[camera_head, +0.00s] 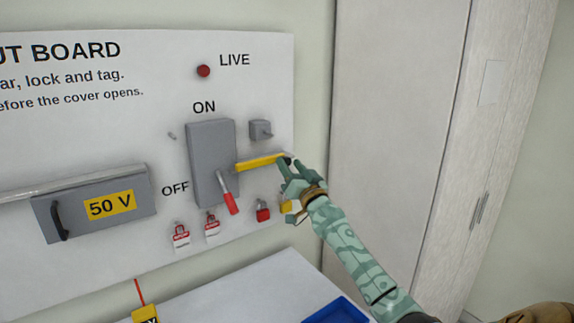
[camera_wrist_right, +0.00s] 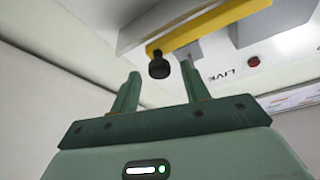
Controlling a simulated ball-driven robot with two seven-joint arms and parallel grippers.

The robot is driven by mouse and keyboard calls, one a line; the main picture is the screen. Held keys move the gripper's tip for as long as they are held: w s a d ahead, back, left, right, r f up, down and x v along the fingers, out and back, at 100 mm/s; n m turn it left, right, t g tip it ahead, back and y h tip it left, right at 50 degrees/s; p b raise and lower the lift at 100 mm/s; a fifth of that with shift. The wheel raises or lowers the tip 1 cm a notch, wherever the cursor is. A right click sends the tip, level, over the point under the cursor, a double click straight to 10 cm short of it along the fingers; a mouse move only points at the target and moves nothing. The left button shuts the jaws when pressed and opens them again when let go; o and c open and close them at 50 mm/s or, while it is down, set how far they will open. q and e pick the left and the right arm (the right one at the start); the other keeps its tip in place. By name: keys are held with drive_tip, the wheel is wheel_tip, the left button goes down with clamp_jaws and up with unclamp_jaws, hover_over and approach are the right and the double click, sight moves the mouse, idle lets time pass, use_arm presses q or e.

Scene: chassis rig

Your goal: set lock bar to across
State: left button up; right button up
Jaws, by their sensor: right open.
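The lock bar (camera_head: 258,163) is yellow and sticks out to the right from the grey switch box (camera_head: 210,150), close to level in the head view. Its black knob (camera_wrist_right: 158,67) is at the free end, and the bar also shows in the right wrist view (camera_wrist_right: 215,24). My right gripper (camera_head: 285,166) is open at that end. In the wrist view the knob appears between its fingertips; I cannot tell whether they touch it. My left gripper is not in view.
The red-handled lever (camera_head: 228,196) points down beside OFF. A grey block (camera_head: 261,129) sits above the bar. Red padlocks and tags (camera_head: 212,223) hang below. The 50 V cover (camera_head: 88,203) is at left. A white table (camera_head: 235,295) with a blue tray (camera_head: 336,311) is below.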

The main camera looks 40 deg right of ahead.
sight(264, 164)
drive_tip(key=shift+b+x, duration=0.3)
drive_tip(key=shift+x, duration=0.95)
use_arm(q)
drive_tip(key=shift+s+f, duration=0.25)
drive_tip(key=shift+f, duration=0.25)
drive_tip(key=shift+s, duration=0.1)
use_arm(e)
clamp_jaws()
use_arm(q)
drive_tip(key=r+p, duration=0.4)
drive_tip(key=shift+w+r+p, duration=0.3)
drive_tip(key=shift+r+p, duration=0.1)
use_arm(e)
drive_tip(key=a, duration=0.6)
drive_tip(key=shift+w+a+f, duration=0.15)
drive_tip(key=shift+w+a, duration=0.05)
drive_tip(key=shift+w, duration=0.15)
unclamp_jaws()
drive_tip(key=shift+a, duration=0.1)
